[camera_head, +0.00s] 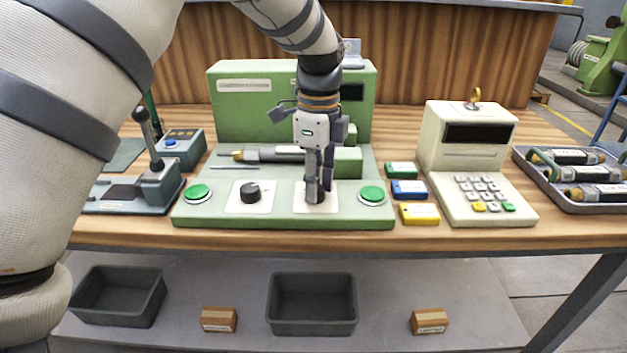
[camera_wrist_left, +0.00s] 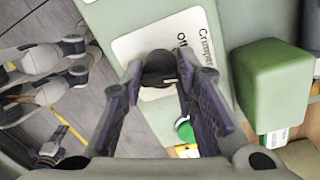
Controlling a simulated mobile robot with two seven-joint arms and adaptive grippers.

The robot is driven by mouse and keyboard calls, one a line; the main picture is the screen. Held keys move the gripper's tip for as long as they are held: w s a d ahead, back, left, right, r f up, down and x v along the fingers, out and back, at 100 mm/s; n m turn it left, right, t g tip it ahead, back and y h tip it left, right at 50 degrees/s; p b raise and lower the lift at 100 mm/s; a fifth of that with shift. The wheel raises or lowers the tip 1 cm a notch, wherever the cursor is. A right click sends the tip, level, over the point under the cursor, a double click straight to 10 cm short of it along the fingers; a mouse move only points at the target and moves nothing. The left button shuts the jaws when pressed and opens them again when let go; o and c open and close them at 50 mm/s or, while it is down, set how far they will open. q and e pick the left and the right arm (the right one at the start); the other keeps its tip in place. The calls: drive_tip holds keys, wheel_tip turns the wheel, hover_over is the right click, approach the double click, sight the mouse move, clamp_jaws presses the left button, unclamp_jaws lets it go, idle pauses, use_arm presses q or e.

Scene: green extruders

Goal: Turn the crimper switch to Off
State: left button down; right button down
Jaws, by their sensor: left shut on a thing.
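The crimper switch is a round black knob (camera_wrist_left: 159,67) on a white plate (camera_wrist_left: 205,22) printed "Crimper" and "Off" in the wrist view. A small pale mark shows at the knob's lower right edge, away from the word "Off". My left gripper (camera_wrist_left: 160,75) has one finger on each side of the knob and is shut on it. In the head view my left gripper (camera_head: 317,192) points straight down over the white plate (camera_head: 301,205), at the front right of the green machine (camera_head: 285,217). There its fingers hide the knob. My right gripper is not in view.
A second black knob (camera_head: 250,192) sits left of the gripper. Green buttons flank the panel, left (camera_head: 197,192) and right (camera_head: 371,194). A green block (camera_head: 348,162) stands close behind the gripper. Small coloured boxes (camera_head: 409,189) and a cream keypad machine (camera_head: 470,150) stand to the right.

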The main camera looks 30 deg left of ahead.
use_arm(q)
drive_tip(key=n, duration=0.2)
drive_tip(key=shift+n, duration=0.4)
drive_tip(key=n, duration=0.4)
drive_tip(key=shift+n, duration=0.4)
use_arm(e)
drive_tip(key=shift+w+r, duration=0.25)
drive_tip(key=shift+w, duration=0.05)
use_arm(q)
drive_tip(key=shift+n, duration=0.3)
drive_tip(key=c, duration=1.3)
unclamp_jaws()
drive_tip(key=shift+w+a, duration=0.1)
drive_tip(key=r, duration=1.2)
drive_tip(key=shift+w+a, duration=0.15)
drive_tip(key=shift+a, duration=0.05)
